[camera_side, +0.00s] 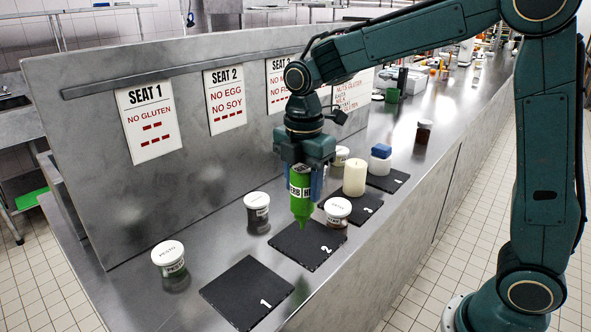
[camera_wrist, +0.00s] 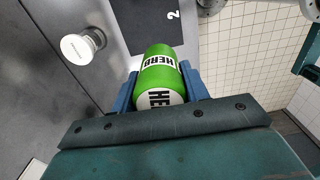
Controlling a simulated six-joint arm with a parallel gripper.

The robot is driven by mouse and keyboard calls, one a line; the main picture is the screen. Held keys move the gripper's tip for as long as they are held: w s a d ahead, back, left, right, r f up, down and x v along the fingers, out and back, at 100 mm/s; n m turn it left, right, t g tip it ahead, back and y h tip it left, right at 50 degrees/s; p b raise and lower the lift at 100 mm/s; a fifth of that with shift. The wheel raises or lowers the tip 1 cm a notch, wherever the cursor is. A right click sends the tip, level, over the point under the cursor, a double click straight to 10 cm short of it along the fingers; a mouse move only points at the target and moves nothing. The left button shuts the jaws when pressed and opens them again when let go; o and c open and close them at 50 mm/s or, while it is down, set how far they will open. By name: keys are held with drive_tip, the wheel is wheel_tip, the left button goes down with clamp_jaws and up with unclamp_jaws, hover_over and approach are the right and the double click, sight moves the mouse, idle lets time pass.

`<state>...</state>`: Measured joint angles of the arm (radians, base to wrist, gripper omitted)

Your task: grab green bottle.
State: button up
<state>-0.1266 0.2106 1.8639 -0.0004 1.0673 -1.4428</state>
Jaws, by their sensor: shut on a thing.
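The green bottle (camera_side: 301,196) has a white label reading "HERB" and a pointed tip that faces down. My gripper (camera_side: 303,180) is shut on it, with the blue fingers on either side of the bottle. The bottle is upright, tip down, over the black slate marked 2 (camera_side: 299,252) in the side view. I cannot tell whether the tip touches the slate. In the wrist view the bottle (camera_wrist: 160,72) sits between the two blue fingers of my gripper (camera_wrist: 162,88), with part of slate 2 (camera_wrist: 150,30) beyond it.
Slate 1 (camera_side: 245,292) is bare. White-lidded jars stand by the slates: one at the left (camera_side: 170,262), one behind (camera_side: 257,208), one close right of the bottle (camera_side: 337,211). A candle-like cylinder (camera_side: 355,178) and a blue-capped container (camera_side: 380,160) stand farther back. A sign panel (camera_side: 210,170) runs behind.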

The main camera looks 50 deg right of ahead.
wheel_tip(320, 180, up, 13)
drive_tip(key=shift+r, duration=0.2)
drive_tip(key=shift+w, duration=0.15)
idle(0.7)
